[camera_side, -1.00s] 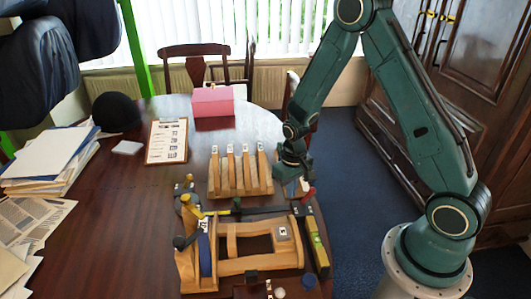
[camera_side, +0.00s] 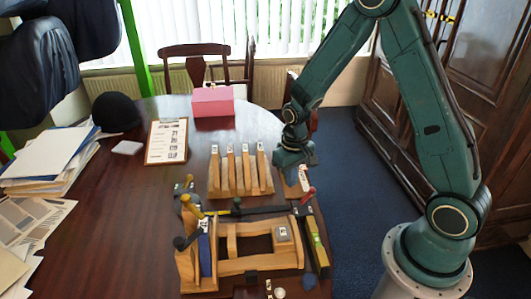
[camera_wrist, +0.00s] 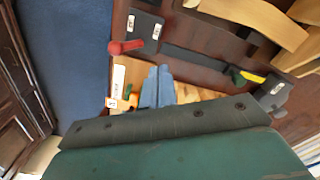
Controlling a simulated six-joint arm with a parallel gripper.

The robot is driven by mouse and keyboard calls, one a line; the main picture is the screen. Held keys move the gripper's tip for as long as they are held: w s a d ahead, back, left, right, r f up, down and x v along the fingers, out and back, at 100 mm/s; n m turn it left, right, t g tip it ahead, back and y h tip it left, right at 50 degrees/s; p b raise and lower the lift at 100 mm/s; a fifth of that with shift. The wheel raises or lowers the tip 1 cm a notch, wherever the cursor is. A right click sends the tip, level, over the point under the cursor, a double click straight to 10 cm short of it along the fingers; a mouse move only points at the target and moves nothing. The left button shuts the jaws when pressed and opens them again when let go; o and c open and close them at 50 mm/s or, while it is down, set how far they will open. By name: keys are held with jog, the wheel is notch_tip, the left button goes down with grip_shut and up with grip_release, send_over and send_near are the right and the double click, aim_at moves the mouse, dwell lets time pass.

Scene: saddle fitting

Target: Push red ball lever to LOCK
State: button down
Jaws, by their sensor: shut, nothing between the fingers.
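The red ball lever (camera_side: 308,194) is at the back right corner of the wooden jig (camera_side: 262,264) on the table. In the wrist view its red knob (camera_wrist: 122,47) is above and left of my fingertips, beside dark plates with small white labels that I cannot read. My gripper (camera_wrist: 159,76) is shut and empty, its two blue-grey fingers side by side. There is a visible gap between them and the red knob. In the side view my gripper's body (camera_side: 297,155) is just behind the lever; the fingertips are hard to make out there.
A wooden rack with several upright slats (camera_side: 240,172) stands left of my gripper. A yellow-handled lever (camera_side: 193,204) and a blue pad (camera_side: 205,255) are at the jig's left. A yellow-green level (camera_side: 317,243) lies along its right side. A pink box (camera_side: 212,101) stands farther back.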

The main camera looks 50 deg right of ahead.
jog(key=shift+r, duration=1.3)
jog(key=shift+r, duration=0.1)
jog(key=s+a+r+n+t, duration=0.1)
jog(key=s+a+r, duration=0.15)
jog(key=r, duration=0.55)
jog(key=s+a+r+t, duration=0.1)
jog(key=s+r+t, duration=0.1)
jog(key=s+r, duration=0.35)
jog(key=s+a+r+n+t, duration=0.2)
jog(key=s+a+r, duration=0.1)
jog(key=s+r, duration=0.6)
jog(key=shift+s+r+t, duration=0.25)
jog(key=shift+s+t, duration=0.05)
jog(key=shift+s, duration=0.8)
